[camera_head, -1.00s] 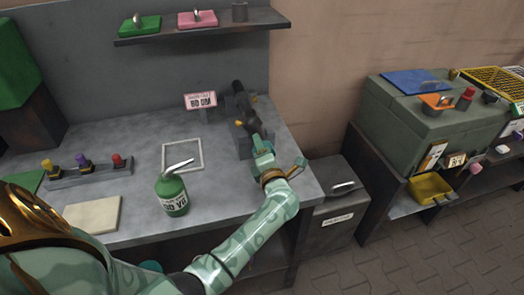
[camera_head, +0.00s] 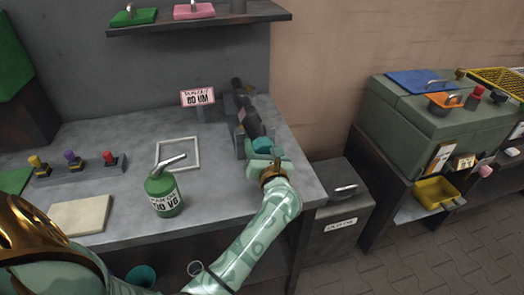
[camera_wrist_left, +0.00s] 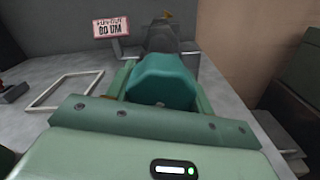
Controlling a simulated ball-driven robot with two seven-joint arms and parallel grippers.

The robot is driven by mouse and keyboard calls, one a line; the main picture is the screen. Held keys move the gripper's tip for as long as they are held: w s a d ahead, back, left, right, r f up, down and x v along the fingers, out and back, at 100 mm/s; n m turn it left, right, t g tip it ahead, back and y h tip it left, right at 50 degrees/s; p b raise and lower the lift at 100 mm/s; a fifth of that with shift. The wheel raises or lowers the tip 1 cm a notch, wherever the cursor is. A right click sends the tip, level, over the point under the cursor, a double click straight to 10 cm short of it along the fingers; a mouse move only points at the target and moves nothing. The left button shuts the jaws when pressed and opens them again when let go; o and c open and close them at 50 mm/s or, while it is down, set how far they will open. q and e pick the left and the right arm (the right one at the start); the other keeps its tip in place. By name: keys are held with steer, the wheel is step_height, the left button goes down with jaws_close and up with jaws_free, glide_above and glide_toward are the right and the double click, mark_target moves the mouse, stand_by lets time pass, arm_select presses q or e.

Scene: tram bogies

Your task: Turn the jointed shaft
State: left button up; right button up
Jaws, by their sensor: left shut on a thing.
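The jointed shaft (camera_head: 246,108) is a dark assembly on a stand near the right back of the grey bench. Its near end carries a teal grip (camera_head: 262,146), which fills the middle of the left wrist view (camera_wrist_left: 165,78). My left gripper (camera_head: 264,157) is at this near end, its green fingers on either side of the teal grip and shut on it. In the left wrist view the dark shaft (camera_wrist_left: 162,38) runs away behind the grip, and the grip hides part of it. My right gripper is not in view.
A pink-framed sign (camera_head: 198,98) stands left of the shaft. A white square frame (camera_head: 178,153), a green can (camera_head: 164,193) with a spout and a row of coloured knobs (camera_head: 74,166) are further left. A dark bin (camera_head: 336,205) stands beside the bench's right edge.

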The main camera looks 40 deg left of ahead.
arm_select(q)
steer(key=n+b, duration=0.1)
steer(key=f+n+b, duration=0.1)
steer(key=n, duration=0.1)
steer(key=shift+n, duration=0.3)
steer(key=shift+d+r+n+b, duration=0.1)
steer(key=shift+r+n+b, duration=0.1)
steer(key=shift+n+b, duration=1.05)
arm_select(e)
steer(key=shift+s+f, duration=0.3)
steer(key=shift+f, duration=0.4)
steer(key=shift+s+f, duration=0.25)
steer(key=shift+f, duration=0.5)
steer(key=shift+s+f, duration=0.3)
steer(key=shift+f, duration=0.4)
arm_select(q)
steer(key=shift+n, duration=0.25)
steer(key=o, duration=1)
steer(key=shift+r, duration=0.2)
